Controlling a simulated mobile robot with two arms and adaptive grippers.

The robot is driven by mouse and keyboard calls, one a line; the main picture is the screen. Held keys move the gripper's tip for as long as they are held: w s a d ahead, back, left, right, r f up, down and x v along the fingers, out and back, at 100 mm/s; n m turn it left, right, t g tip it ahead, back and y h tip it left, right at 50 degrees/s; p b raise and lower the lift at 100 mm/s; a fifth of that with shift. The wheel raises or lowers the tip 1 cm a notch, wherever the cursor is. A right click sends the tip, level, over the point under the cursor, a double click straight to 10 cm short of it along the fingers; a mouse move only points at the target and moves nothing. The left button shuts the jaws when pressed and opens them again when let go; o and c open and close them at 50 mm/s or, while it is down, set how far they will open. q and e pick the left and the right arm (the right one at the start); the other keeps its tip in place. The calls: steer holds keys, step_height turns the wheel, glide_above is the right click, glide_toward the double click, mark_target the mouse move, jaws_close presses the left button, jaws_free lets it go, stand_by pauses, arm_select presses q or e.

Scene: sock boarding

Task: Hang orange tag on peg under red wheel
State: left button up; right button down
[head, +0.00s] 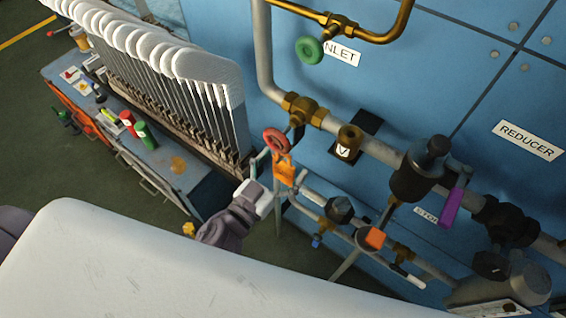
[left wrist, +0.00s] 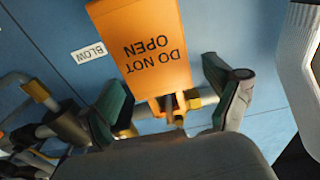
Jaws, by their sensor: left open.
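The orange tag (head: 284,171) is just below the red wheel (head: 276,140) on the pipework in the head view. In the left wrist view the tag (left wrist: 145,45) reads "DO NOT OPEN" upside down, with its narrow end by some brass-coloured parts. My left gripper (head: 274,176) is at the tag, its fingers apart. In the left wrist view the open fingers (left wrist: 172,92) stand either side of the tag's narrow end, with gaps between. The peg is not clearly visible, so I cannot tell how the tag is held. My right gripper is not in view.
Grey pipes (head: 375,148) with valves run along the blue wall (head: 440,60). A black valve with a purple lever (head: 453,207) is to the right. A green wheel (head: 310,50) is above.

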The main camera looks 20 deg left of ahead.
arm_select(q)
steer(key=r+v, duration=0.1)
steer(key=v, duration=1.1)
steer(key=s+a+f+n+g+y, duration=0.1)
steer(key=s+f+g, duration=0.15)
steer(key=f, duration=0.85)
steer(key=s+a+f+g+y, duration=0.1)
steer(key=f+g+y, duration=0.15)
steer(key=f, duration=0.95)
steer(key=s+a+f+n+g+y, duration=0.1)
steer(key=f+g, duration=0.2)
steer(key=f, duration=0.8)
steer(key=s+a+f+g+y, duration=0.1)
steer(key=s+f+g, duration=0.3)
steer(key=s+f, duration=0.4)
steer(key=s+a+f+g+y, duration=0.1)
steer(key=s+a+f+g, duration=0.3)
steer(key=s+f, duration=0.5)
steer(key=shift+s+a, duration=0.3)
steer(key=shift+s, duration=0.2)
steer(key=shift+w+d+m, duration=0.1)
steer(key=shift+m, duration=0.2)
